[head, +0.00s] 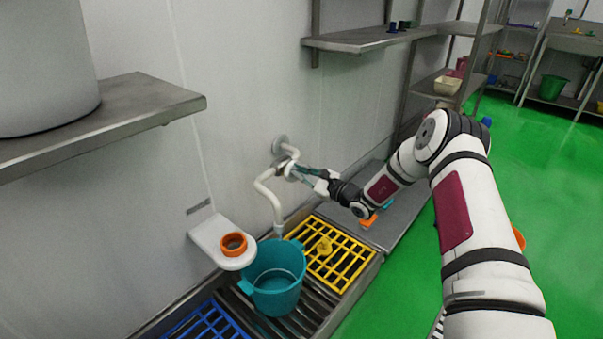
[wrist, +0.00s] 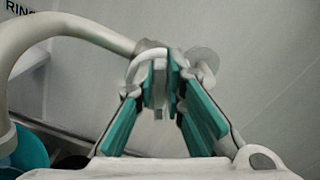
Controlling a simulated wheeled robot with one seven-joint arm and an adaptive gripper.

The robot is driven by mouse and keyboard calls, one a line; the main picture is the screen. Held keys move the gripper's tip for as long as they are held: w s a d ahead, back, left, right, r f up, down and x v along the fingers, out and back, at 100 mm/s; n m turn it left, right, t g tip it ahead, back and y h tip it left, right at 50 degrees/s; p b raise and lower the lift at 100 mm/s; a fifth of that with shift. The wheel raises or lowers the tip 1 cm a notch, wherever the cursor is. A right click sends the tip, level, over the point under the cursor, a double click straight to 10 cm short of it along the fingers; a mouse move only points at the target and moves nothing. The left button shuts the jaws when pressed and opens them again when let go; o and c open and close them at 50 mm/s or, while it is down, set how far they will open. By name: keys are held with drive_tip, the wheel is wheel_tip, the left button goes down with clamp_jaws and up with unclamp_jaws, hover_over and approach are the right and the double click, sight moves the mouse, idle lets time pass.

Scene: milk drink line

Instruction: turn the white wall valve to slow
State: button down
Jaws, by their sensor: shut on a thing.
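The white wall valve (head: 288,166) sits on a white pipe (head: 268,192) that comes out of the wall and bends down. My gripper (head: 295,171) reaches it from the right and is shut on it. In the wrist view my gripper (wrist: 168,72) has its two teal-padded fingers closed around a pale grey, narrow part of the valve (wrist: 150,55). The fingers hide part of the valve, and I cannot read its setting.
A teal bucket (head: 274,282) stands under the pipe on a metal rack, between a yellow grid (head: 345,266) and a blue grid (head: 200,325). A white wall bracket (head: 212,238) holds an orange ring (head: 233,243). Steel shelves (head: 375,38) jut out above right.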

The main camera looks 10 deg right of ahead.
drive_tip(key=shift+f, duration=0.1)
idle(0.4)
drive_tip(key=c, duration=1.7)
unclamp_jaws()
drive_tip(key=shift+o, duration=0.2)
drive_tip(key=shift+s, duration=0.1)
drive_tip(key=v, duration=1.1)
drive_tip(key=shift+s+d, duration=0.2)
drive_tip(key=shift+s, duration=0.15)
